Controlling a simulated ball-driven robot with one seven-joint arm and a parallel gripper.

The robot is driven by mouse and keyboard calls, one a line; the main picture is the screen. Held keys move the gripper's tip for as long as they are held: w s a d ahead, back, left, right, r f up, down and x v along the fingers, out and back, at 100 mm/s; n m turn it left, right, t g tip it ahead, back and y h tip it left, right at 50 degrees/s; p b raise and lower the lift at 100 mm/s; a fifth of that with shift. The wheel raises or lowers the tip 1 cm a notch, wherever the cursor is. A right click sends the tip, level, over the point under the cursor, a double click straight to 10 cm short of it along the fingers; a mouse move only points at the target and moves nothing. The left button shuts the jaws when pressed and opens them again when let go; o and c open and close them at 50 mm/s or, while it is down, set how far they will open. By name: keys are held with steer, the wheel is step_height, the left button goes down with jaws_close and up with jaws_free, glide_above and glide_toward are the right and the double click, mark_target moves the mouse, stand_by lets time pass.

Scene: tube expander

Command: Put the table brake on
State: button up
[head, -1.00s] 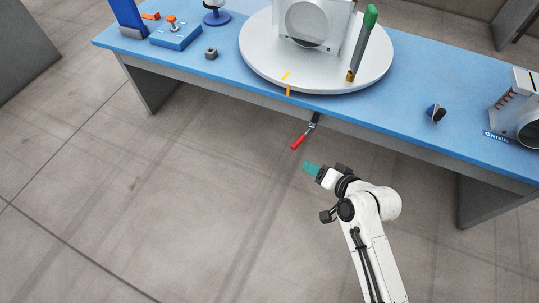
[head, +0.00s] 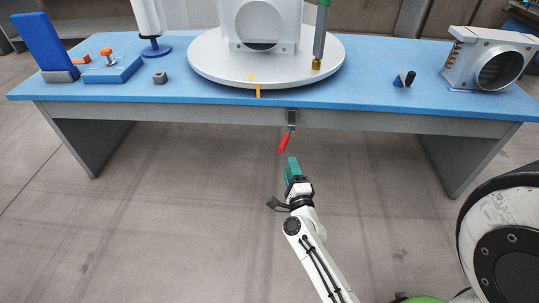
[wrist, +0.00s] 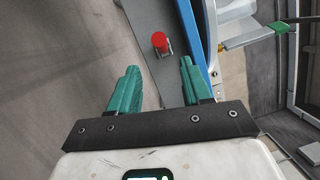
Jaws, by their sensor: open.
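The table brake is a lever with a red handle (head: 285,142) on a dark bracket (head: 292,117) under the front edge of the blue table. The handle hangs down and slightly left. In the wrist view the red handle end (wrist: 160,40) shows beyond the fingers, between them. My gripper (head: 292,165) has teal fingers and is just below the handle in the head view, apart from it. In the wrist view my gripper (wrist: 158,85) is open and empty. The round grey turntable (head: 215,70) sits on the table above the brake, with yellow marks at its front edge.
The blue tabletop (head: 370,88) carries a blue fixture (head: 112,68), a small grey nut (head: 160,78), a dark-and-blue piece (head: 404,79) and a metal housing (head: 490,60). Table legs stand at both sides. The floor in front is clear.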

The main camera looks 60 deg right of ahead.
mark_target(283, 144)
steer(key=x, duration=1)
steer(key=shift+w+d, duration=0.25)
steer(key=shift+d, duration=0.05)
steer(key=shift+c, duration=0.5)
jaws_close()
